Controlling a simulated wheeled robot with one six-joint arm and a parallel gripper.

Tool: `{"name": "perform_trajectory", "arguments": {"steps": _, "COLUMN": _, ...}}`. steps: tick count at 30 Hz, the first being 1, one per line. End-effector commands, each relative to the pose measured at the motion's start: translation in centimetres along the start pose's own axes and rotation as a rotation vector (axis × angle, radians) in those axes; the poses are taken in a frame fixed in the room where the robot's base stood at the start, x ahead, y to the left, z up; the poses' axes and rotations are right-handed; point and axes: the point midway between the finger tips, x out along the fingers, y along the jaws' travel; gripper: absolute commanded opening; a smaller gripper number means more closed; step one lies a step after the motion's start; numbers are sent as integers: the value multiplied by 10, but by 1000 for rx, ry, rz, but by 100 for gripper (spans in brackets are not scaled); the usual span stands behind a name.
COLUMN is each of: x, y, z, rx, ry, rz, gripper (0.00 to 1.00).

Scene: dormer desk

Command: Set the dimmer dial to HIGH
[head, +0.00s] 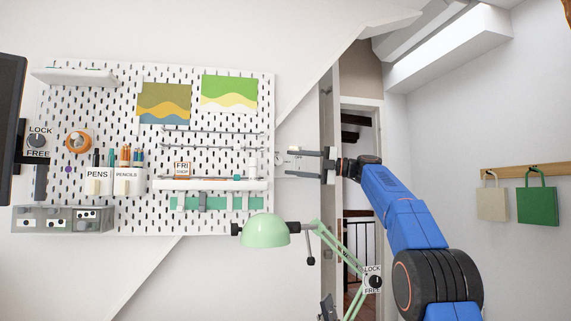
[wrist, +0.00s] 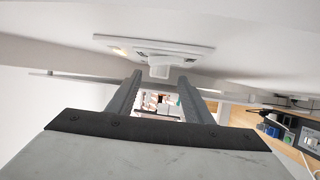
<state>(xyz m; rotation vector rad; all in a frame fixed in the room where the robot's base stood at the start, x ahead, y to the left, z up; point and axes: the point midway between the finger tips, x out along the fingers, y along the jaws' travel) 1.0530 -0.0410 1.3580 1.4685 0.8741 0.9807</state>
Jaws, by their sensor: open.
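The dimmer is a white wall plate (wrist: 195,51) with a white knob (wrist: 159,70) standing out from it, near the top of the wrist view. A small warm light shows on the left of the plate. In the head view the plate (head: 279,158) is partly hidden by my gripper (head: 294,161), and I cannot read its marks or the dial's setting. My gripper is open and empty. In the wrist view my gripper (wrist: 160,82) has a finger on each side of the knob's line, just below it; I cannot tell whether they touch it.
A pegboard (head: 150,215) with shelves and cups is left of my gripper. A green lamp (head: 264,231) stands below. An open doorway is behind my arm.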

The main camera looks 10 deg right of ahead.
Motion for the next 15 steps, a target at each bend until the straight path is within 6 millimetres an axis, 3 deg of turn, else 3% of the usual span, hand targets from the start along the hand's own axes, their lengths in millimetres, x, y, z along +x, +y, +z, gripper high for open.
{"name": "perform_trajectory", "arguments": {"steps": 6, "x": 27, "y": 0, "z": -1, "rx": -1, "ry": 1, "rz": 0, "gripper": 46}}
{"name": "perform_trajectory", "arguments": {"steps": 15, "x": 36, "y": 0, "z": 0, "rx": 0, "ry": -1, "rz": 0, "gripper": 46}}
